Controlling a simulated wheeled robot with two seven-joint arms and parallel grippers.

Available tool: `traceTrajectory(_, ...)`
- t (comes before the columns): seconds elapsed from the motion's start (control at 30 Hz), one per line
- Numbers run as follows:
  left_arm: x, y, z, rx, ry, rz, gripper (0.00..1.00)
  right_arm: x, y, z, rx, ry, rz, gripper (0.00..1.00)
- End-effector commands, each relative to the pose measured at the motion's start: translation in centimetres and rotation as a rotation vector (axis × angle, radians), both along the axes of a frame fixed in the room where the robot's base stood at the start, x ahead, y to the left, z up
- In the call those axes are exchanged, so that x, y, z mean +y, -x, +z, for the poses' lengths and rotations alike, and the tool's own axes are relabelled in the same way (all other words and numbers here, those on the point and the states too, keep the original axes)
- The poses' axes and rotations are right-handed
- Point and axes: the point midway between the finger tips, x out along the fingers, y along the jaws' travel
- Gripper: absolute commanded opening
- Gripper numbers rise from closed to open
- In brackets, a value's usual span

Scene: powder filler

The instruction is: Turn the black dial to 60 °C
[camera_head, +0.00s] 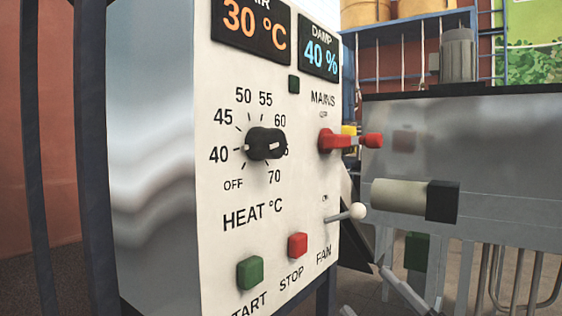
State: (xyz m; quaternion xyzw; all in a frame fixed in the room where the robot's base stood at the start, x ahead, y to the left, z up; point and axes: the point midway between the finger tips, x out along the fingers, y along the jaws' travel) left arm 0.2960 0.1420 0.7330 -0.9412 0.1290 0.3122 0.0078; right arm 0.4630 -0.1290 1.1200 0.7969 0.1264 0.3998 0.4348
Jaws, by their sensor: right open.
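The black dial (266,145) sits on the white control panel (215,190), inside a HEAT °C scale from OFF to 70. The label there is mostly hidden by the dial. My left gripper is not in view.
A red MAINS switch (335,141) and a white-tipped FAN lever (357,211) stick out right of the dial. A green START button (250,273) and red STOP button (298,245) sit below. Displays above read 30 °C and 40 %. A metal machine (510,160) stands at right.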

Motion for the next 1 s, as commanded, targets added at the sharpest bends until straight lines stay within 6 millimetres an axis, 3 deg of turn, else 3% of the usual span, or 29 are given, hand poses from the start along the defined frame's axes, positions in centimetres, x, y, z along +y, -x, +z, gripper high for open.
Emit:
traceTrajectory(0.03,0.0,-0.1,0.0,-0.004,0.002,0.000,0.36,1.0,1.0,4.5,-0.204,0.139,0.027,0.62)
traceTrajectory(0.1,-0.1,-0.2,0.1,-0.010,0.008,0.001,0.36,2.5,2.9,8.7,-0.442,0.339,0.046,0.62)
traceTrajectory(0.2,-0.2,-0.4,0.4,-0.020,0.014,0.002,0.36,3.8,5.1,12.7,-0.732,0.652,0.028,0.62)
traceTrajectory(0.3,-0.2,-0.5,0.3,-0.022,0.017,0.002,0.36,3.8,6.2,15.3,-0.937,0.956,-0.049,0.62)
traceTrajectory(0.5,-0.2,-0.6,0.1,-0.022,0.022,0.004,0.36,1.3,6.3,19.3,-1.099,1.389,-0.266,0.62)
traceTrajectory(0.67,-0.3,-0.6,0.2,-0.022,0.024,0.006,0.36,0.0,6.2,21.0,-1.114,1.522,-0.363,0.62)
traceTrajectory(0.77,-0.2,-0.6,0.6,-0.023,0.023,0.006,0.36,0.3,5.7,21.3,-1.113,1.537,-0.376,0.62)
traceTrajectory(1.0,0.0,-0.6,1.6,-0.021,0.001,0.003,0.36,3.9,3.3,21.5,-1.116,1.530,-0.369,0.62)
